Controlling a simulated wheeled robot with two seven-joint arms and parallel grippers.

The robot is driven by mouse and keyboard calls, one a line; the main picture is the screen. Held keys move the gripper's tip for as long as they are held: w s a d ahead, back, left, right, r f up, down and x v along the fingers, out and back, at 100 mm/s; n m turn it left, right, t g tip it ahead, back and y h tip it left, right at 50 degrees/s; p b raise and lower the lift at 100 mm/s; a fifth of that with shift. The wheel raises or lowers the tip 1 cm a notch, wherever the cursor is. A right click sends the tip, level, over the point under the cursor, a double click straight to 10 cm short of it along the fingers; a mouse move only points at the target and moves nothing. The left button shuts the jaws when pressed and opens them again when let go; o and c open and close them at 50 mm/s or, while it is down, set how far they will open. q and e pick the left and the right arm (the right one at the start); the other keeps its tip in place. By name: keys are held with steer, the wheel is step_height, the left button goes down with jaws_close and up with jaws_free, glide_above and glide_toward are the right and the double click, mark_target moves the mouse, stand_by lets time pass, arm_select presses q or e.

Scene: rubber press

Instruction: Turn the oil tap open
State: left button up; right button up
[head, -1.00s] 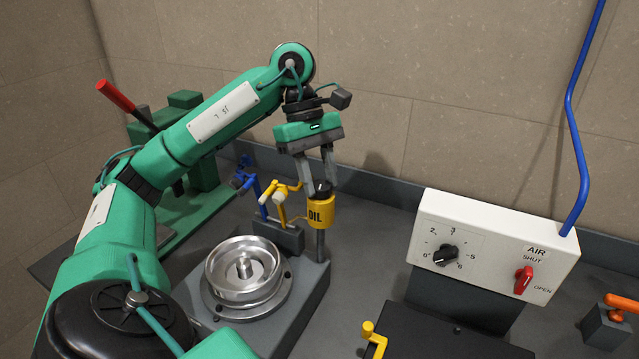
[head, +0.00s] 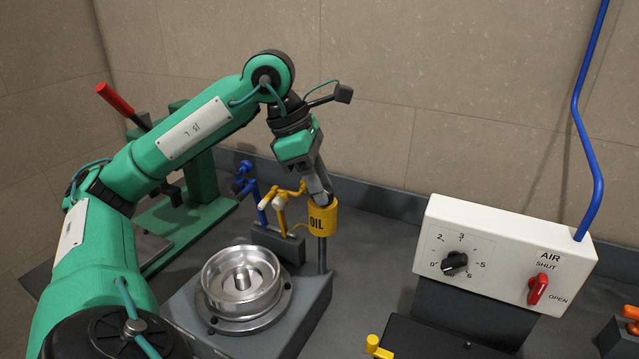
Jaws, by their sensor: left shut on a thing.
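The yellow oil cup (head: 322,221), lettered OIL, stands on a grey post at the back corner of the grey block. My left gripper (head: 321,197) comes down on its top from above, tilted. Its fingers are shut on the oil tap, the small black knob on top of the cup. The fingers hide the knob, so how far it is turned does not show. My right gripper is out of the picture.
A round metal dish (head: 241,281) sits on the grey block (head: 312,310). A white panel (head: 500,247) with a black dial and red AIR lever stands at right. A green press (head: 202,180) stands behind my left arm.

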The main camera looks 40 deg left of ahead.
arm_select(q)
steer(key=shift+n, duration=0.5)
steer(key=o, duration=1)
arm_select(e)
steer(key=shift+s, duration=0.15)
arm_select(q)
steer(key=p+v, duration=0.2)
steer(key=v, duration=1.1)
steer(key=shift+s+r, duration=0.25)
steer(key=shift+r, duration=0.15)
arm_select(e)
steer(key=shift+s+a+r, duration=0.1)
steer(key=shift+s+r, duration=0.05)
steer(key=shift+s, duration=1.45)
